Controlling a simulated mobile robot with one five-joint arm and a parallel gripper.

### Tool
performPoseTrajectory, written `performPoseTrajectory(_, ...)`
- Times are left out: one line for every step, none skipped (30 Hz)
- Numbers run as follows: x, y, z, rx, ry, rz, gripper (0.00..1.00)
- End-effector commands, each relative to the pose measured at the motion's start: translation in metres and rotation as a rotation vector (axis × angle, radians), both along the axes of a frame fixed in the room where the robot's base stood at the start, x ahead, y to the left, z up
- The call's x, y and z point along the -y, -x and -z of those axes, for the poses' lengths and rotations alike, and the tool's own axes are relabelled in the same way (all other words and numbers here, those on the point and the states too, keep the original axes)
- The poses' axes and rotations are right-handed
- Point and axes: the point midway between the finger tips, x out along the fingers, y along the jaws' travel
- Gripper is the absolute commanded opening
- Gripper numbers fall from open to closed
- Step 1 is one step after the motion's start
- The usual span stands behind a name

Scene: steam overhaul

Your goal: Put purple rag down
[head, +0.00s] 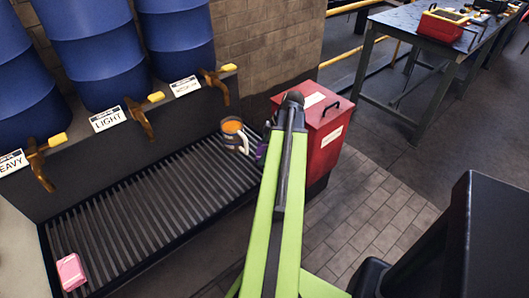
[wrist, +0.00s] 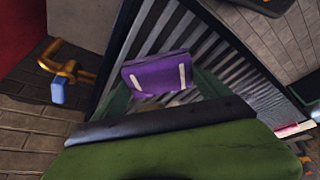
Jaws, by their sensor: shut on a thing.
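The purple rag (wrist: 157,72) is a small folded block in the wrist view, with two pale strips across its face. My gripper (wrist: 157,80) is shut on it. In the head view a bit of the rag (head: 262,151) shows left of my green arm (head: 285,210), beside the striped mug. The arm hides most of my gripper there. In the wrist view the slatted drip tray (wrist: 205,47) lies behind the rag. I cannot tell how high the rag is above it.
Taps (head: 139,119) jut out above. A red bin (head: 325,135) is right of my arm. The tray's middle is clear.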

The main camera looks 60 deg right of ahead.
Motion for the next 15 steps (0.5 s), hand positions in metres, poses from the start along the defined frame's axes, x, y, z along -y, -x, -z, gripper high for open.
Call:
performPoseTrajectory(-0.0001,-0.0001,-0.0009,0.000,0.000,0.000,0.48)
performPoseTrajectory(-0.0001,-0.0001,-0.0005,0.000,0.000,0.000,0.48)
performPoseTrajectory(-0.0001,-0.0002,0.0010,0.000,0.000,0.000,0.48)
performPoseTrajectory(-0.0001,-0.0002,0.0025,0.000,0.000,0.000,0.48)
performPoseTrajectory(-0.0002,-0.0002,0.0037,0.000,0.000,0.000,0.48)
performPoseTrajectory(-0.0002,-0.0001,0.0028,0.000,0.000,-0.001,0.88)
performPoseTrajectory(-0.0002,-0.0002,0.0023,0.000,0.000,-0.001,0.92)
performPoseTrajectory(-0.0002,-0.0003,0.0021,0.000,0.000,-0.001,0.96)
performPoseTrajectory(-0.0002,-0.0003,0.0021,0.000,0.000,-0.001,1.00)
performPoseTrajectory(-0.0003,-0.0003,0.0021,0.000,0.000,-0.001,1.00)
performPoseTrajectory(-0.0003,-0.0003,0.0021,0.000,0.000,-0.001,1.00)
performPoseTrajectory(-0.0003,-0.0003,0.0021,0.000,0.000,-0.001,1.00)
performPoseTrajectory(-0.0003,-0.0004,0.0022,0.000,0.000,-0.001,1.00)
performPoseTrajectory(-0.0003,-0.0005,0.0021,0.000,0.000,-0.001,1.00)
performPoseTrajectory(-0.0004,-0.0005,0.0020,0.000,0.000,-0.001,1.00)
